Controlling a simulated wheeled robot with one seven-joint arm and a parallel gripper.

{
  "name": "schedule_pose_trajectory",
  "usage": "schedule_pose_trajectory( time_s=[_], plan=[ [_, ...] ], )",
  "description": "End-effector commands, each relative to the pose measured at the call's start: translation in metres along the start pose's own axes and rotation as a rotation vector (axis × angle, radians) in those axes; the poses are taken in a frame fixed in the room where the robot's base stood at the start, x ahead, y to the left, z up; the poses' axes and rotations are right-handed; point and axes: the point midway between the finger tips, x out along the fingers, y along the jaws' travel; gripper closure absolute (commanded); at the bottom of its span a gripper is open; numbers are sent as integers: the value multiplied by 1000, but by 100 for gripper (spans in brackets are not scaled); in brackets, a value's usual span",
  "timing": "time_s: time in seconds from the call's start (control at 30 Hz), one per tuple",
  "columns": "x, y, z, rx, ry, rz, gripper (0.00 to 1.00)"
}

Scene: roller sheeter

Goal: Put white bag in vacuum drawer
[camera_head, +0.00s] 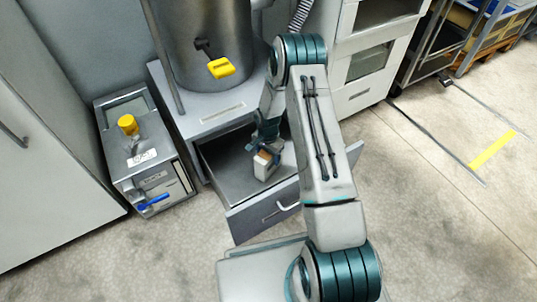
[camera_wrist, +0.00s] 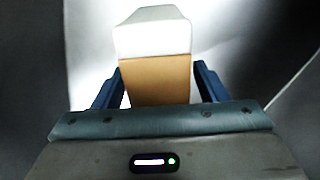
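The white bag (camera_head: 263,170), a small block-like packet with a tan-brown part, is inside the open vacuum drawer (camera_head: 245,221), low between its walls. My gripper (camera_head: 266,147) reaches down into the drawer from above, at the bag's upper end. Whether the bag touches the drawer floor cannot be told. My arm hides the right part of the drawer.
The drawer is in the base of a large metal cylinder machine (camera_head: 205,55) with a yellow handle (camera_head: 221,68). A small grey machine (camera_head: 147,150) with a yellow knob and blue lever stands left of the drawer. Open floor (camera_head: 435,225) lies to the right.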

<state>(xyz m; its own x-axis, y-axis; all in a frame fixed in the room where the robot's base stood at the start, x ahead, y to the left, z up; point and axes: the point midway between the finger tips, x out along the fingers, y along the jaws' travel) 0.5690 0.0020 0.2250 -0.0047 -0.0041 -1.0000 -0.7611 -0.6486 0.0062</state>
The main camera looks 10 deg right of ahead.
Motion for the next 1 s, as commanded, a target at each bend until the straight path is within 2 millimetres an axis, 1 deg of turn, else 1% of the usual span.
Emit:
schedule_pose_trajectory(
  time_s=[0.27, 0.37, 0.47, 0.7, 0.8, 0.9, 1.0],
  plan=[
    [-1, 0, 0, 0, 0, 0, 28],
    [-5, 0, 0, 0, 0, 0, 28],
    [-19, 0, 0, 0, 1, -1, 28],
    [-72, 0, 0, -2, 2, -1, 28],
    [-92, -1, 0, 0, 3, -2, 28],
    [-108, 0, 0, -1, 1, 0, 28],
    [-118, 0, 0, 0, 1, 0, 28]
  ],
)
